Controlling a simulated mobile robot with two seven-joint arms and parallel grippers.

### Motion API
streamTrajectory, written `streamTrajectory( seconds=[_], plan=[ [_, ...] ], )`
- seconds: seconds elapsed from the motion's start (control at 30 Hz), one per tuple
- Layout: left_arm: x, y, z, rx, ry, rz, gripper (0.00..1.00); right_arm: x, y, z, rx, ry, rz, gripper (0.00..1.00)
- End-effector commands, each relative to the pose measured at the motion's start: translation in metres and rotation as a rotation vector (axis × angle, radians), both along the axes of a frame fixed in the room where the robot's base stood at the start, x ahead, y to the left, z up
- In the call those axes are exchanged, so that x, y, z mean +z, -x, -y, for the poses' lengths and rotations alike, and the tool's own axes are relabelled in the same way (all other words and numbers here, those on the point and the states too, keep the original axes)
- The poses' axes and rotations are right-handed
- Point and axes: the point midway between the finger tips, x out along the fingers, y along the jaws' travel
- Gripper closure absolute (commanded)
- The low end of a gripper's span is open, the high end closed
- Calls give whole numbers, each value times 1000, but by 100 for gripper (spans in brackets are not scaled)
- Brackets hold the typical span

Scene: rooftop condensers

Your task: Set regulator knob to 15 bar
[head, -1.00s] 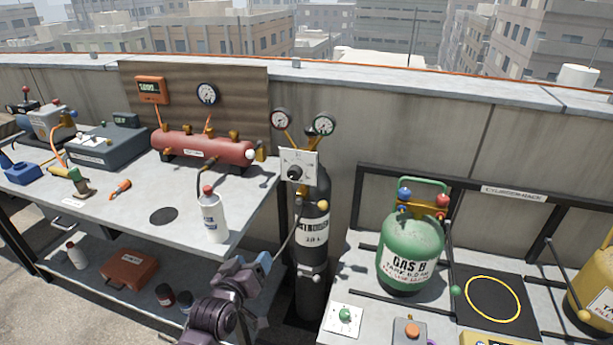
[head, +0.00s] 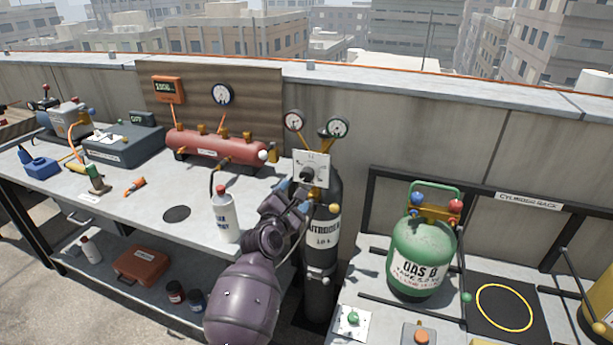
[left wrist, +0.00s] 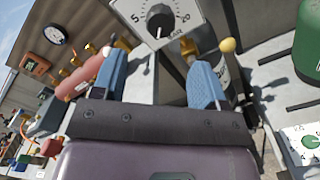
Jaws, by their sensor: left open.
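The black regulator knob (head: 308,173) sits on a white square plate (head: 322,161) in front of the dark nitrogen cylinder (head: 323,240). In the left wrist view the knob (left wrist: 160,17) is near the top, with 5 printed to its left and 20 to its right. A white mark shows on the knob's lower part, but I cannot tell its exact reading. My left gripper (head: 295,195) is just below and in front of the knob. Its blue fingers (left wrist: 160,62) are apart and empty, with the knob beyond them. My right gripper is in neither view.
Two gauges (head: 293,120) (head: 337,127) stand above the plate. A white bottle (head: 224,217) stands near the workbench edge, close left of my arm. A green gas cylinder (head: 421,250) stands on the rack to the right. A yellow-tipped lever (left wrist: 227,46) is beside the right finger.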

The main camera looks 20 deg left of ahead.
Motion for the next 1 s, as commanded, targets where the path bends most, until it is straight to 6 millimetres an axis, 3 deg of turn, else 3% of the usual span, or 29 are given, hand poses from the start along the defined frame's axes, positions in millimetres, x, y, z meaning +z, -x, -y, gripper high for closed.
streamTrajectory(
  seconds=[0.17, 0.7, 1.0],
  plan=[
    [-4, -13, 1, -1, 3, -2, 33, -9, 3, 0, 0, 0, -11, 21],
    [-8, -81, 3, -1, -1, -6, 33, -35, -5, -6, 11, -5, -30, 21],
    [-3, -103, 4, 0, -1, -3, 33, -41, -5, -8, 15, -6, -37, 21]
  ],
)
